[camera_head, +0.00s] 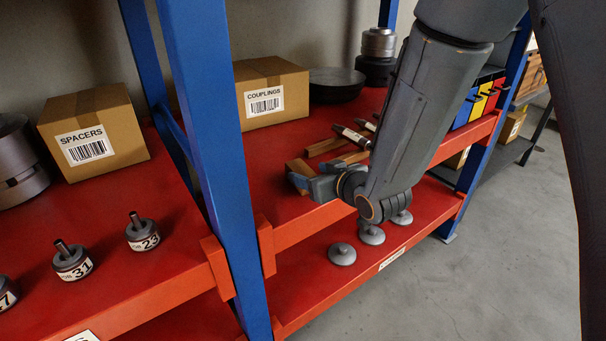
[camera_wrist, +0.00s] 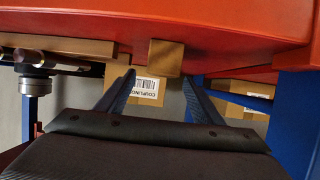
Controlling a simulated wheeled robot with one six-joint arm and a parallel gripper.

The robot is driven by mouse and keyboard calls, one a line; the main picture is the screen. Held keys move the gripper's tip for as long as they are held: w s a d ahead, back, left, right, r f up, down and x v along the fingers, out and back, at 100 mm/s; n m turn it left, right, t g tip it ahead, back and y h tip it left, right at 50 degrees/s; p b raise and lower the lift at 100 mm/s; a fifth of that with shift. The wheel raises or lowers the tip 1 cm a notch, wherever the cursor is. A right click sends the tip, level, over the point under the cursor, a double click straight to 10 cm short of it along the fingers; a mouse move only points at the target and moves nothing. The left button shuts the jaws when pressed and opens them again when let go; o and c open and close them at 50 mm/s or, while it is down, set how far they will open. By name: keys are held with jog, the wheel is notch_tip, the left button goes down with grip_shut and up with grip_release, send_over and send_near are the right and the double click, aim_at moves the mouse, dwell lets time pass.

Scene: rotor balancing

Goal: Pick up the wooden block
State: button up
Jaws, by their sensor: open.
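A wooden block (camera_head: 299,167) lies on the red shelf near its front edge, just beyond my gripper (camera_head: 299,183). In the wrist view, the wooden block (camera_wrist: 165,57) shows end-on, ahead of and between the tips of my open gripper (camera_wrist: 161,77). The fingers stand apart with nothing between their shanks, and I cannot tell whether they touch the block. Part of the block is hidden by the gripper in the head view.
Other wooden pieces (camera_head: 325,147) and dark cylindrical tools (camera_head: 350,135) lie just behind. The COUPLINGS box (camera_head: 272,95) stands farther back. A blue upright (camera_head: 215,130) rises left of my gripper. Grey knobbed discs (camera_head: 342,254) sit on the lower shelf.

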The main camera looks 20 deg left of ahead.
aim_at(302, 169)
jog(key=p+x, duration=0.1)
jog(key=x, duration=0.3)
jog(key=shift+s+a, duration=0.15)
jog(key=shift+w+a+f, duration=0.3)
jog(key=shift+w+a, duration=0.1)
jog(key=shift+w, duration=0.1)
jog(key=c, duration=1.2)
jog(key=shift+r, duration=0.15)
